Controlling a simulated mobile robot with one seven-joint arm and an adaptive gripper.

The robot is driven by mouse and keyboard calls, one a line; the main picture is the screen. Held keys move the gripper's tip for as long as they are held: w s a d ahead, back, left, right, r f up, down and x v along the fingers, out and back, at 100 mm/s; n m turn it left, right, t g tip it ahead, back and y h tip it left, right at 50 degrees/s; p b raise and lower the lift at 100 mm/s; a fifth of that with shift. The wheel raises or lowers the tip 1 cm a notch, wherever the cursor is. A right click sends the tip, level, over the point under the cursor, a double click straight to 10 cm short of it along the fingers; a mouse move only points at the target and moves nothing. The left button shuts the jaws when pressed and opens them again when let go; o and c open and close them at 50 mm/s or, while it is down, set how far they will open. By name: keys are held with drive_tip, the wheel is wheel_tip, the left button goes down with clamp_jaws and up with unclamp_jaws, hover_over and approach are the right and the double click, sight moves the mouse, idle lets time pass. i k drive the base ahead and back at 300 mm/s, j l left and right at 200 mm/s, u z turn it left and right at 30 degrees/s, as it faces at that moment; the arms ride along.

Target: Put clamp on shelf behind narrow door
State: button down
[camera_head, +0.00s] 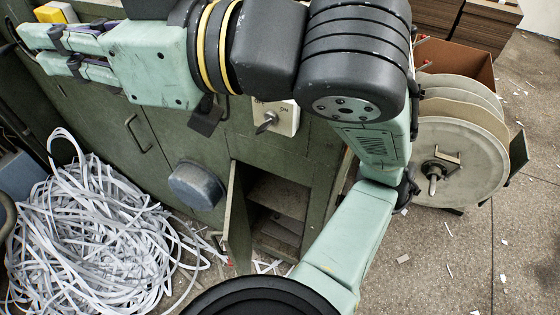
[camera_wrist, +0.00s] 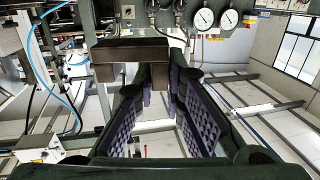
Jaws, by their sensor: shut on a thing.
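My gripper (camera_head: 36,48) is at the upper left in the head view, pointing left above the green cabinet (camera_head: 105,105). In the wrist view its purple-padded fingers (camera_wrist: 160,78) converge on a dark brown block-like piece, which I take to be the clamp (camera_wrist: 130,50). It sits at the fingertips; its far side is hidden. I cannot make the clamp out in the head view. The narrow door (camera_head: 236,220) stands open at the cabinet's lower right. Behind it is an opening with a shelf (camera_head: 280,193), its upper surface bare where visible.
A heap of white strips (camera_head: 95,240) lies at the left. A rounded grey cover (camera_head: 196,186) sticks out left of the door. A switch box (camera_head: 285,118) is above the opening. A large reel (camera_head: 460,150) stands at the right. A yellow-and-white item (camera_head: 52,13) is at top left.

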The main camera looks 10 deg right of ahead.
sight(286, 191)
drive_tip(key=k+j, duration=0.15)
drive_tip(key=j, duration=0.2)
drive_tip(key=k+j, duration=0.1)
drive_tip(key=j, duration=0.2)
drive_tip(key=k+j, duration=0.15)
drive_tip(key=j, duration=0.2)
drive_tip(key=k+j, duration=0.15)
drive_tip(key=j, duration=0.15)
